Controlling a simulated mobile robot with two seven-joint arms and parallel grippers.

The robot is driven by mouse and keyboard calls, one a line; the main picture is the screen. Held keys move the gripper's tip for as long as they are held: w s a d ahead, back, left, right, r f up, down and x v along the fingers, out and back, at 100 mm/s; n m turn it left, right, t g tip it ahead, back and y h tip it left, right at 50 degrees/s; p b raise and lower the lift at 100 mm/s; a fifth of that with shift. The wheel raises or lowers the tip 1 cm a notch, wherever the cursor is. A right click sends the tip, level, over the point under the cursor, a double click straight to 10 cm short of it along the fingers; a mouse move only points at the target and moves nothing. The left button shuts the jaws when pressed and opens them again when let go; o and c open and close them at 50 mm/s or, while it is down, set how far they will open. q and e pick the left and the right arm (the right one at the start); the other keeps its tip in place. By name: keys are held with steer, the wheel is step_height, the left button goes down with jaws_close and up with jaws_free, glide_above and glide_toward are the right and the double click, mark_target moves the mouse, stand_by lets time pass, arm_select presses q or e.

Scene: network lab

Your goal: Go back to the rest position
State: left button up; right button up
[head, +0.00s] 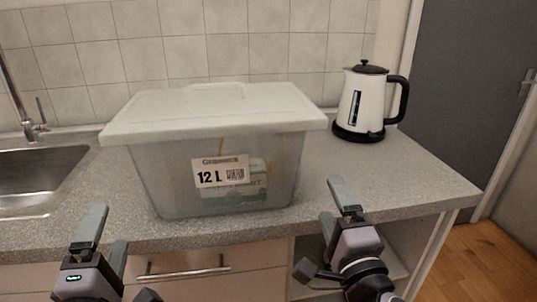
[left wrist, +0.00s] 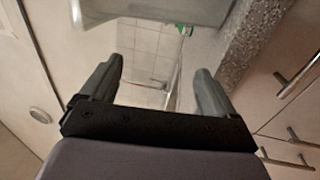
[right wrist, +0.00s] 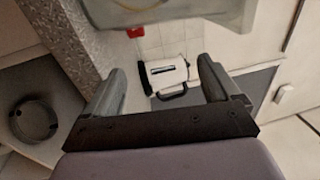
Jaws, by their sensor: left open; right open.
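My left gripper (head: 104,240) is open and empty in front of the counter's front edge, at the lower left of the head view. In the left wrist view its two fingers (left wrist: 160,85) stand apart with nothing between them. My right gripper (head: 335,208) is open in front of the counter, right of the lidded box. In the right wrist view its fingers (right wrist: 165,88) are apart and empty. A translucent 12 L storage box (head: 150,165) with a pale lid (head: 215,108) stands on the counter between and beyond the grippers, touched by neither as far as I can see.
A white kettle (head: 362,100) with a black handle stands at the counter's back right. A sink (head: 40,170) with a tap is at the left. The speckled counter (head: 400,180) is bare at the right. Drawers (head: 190,265) and an open shelf (head: 305,255) lie below.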

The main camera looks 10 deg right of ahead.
steer(key=shift+s+f, duration=0.1)
steer(key=shift+s, duration=0.55)
